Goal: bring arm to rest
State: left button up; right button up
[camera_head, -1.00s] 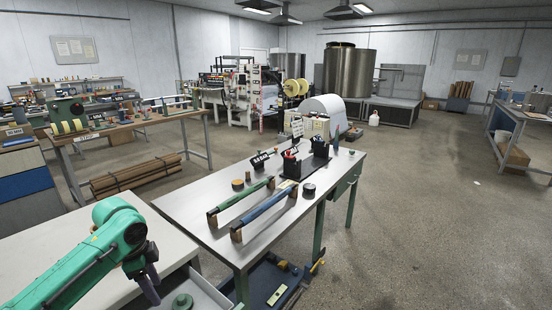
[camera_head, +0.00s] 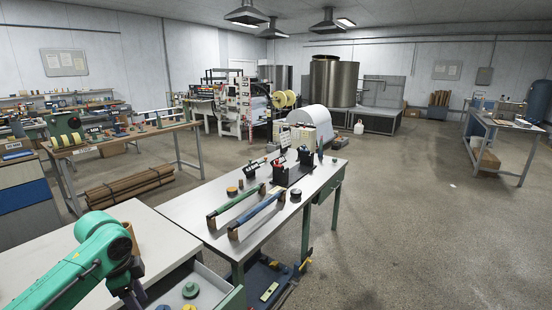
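My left arm, green with a dark wrist, comes in from the lower left. Its gripper (camera_head: 131,296) points down over the edge between the white table and the open drawer, partly cut off by the bottom of the picture. Its fingers are too small and dark to tell whether they are open or shut. Nothing can be made out in them. My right arm and gripper are not in view.
A steel workbench (camera_head: 190,208) holds a green rod (camera_head: 236,205), a blue rod (camera_head: 257,214) and small black holders. A white table (camera_head: 40,262) lies under my arm. An open drawer (camera_head: 222,284) holds a green round item (camera_head: 190,290).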

pick_arm(q)
jog(key=s+d+f+n+t+h, duration=0.1)
jog(key=s+d+f+n, duration=0.1)
jog(key=s+d+f, duration=0.4)
jog(key=s+d+f+n+t, duration=0.1)
jog(key=s+d+f+n, duration=0.15)
jog(key=d+f, duration=0.45)
jog(key=s+a+n+t+y, duration=0.1)
jog(key=s+a+n, duration=0.2)
jog(key=s, duration=0.2)
jog(key=s+a+n+y, duration=0.1)
jog(key=s+a+n, duration=0.1)
jog(key=s+n, duration=0.25)
notch_tip(320, 180, down, 29)
jog(key=s+m+g+b, duration=0.1)
jog(key=s+m+b, duration=0.1)
jog(key=b, duration=0.3)
jog(key=s+a+f+g+b, duration=0.1)
jog(key=s+a+f+b, duration=0.1)
jog(key=s+f, duration=1.4)
jog(key=shift+s+a+f+g+b, duration=0.35)
jog(key=shift+f+b, duration=0.25)
jog(key=shift+b, duration=0.2)
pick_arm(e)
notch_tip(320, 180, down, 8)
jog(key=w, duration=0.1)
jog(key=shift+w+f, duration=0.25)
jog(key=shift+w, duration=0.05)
pick_arm(q)
jog(key=shift+c, duration=0.2)
